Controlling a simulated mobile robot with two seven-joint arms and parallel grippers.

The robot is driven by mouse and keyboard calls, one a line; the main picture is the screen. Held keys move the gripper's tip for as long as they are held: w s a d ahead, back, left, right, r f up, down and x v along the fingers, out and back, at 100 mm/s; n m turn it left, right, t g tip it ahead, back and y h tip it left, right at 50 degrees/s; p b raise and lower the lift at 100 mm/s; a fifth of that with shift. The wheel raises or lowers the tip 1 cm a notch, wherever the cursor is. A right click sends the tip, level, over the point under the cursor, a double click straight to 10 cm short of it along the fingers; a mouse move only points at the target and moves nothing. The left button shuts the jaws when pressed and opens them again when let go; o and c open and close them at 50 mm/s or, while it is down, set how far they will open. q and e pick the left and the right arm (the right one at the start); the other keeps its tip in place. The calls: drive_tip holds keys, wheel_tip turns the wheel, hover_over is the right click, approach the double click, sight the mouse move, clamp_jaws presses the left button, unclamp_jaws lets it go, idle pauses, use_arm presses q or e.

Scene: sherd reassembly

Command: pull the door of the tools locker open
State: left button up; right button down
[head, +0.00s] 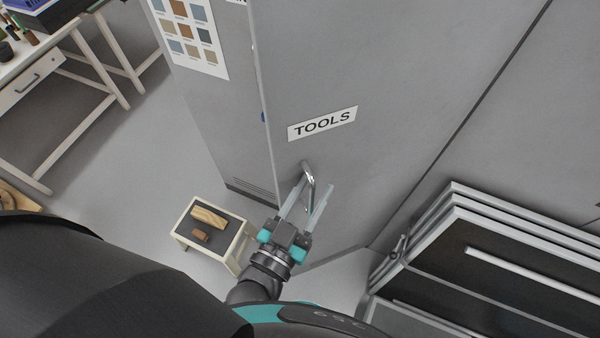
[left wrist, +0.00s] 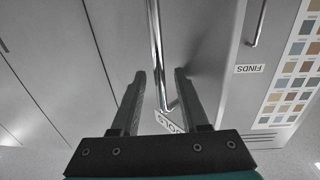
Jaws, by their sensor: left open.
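The grey tools locker door (head: 370,80) carries a white TOOLS label (head: 322,123) and looks shut. Its bar handle (head: 309,184) is a shiny metal pull below the label. My left gripper (head: 312,190) is open, with one finger on each side of the handle. In the left wrist view the handle (left wrist: 157,50) runs down between the two open fingers (left wrist: 161,85), with gaps seen on both sides. The TOOLS label there is upside down and partly hidden behind the gripper. My right gripper is not in view.
A small stool (head: 188,240) with brown pieces on it stands left of my left gripper. Framed dark panels (head: 520,262) lean at the lower right. A FINDS locker, with its label (left wrist: 248,69), adjoins the tools locker. A workbench (head: 30,82) stands at the upper left; floor between is clear.

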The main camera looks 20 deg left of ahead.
use_arm(q)
drive_tip(key=s+a+b, duration=0.2)
drive_tip(key=s+a, duration=0.1)
drive_tip(key=s, duration=1.2)
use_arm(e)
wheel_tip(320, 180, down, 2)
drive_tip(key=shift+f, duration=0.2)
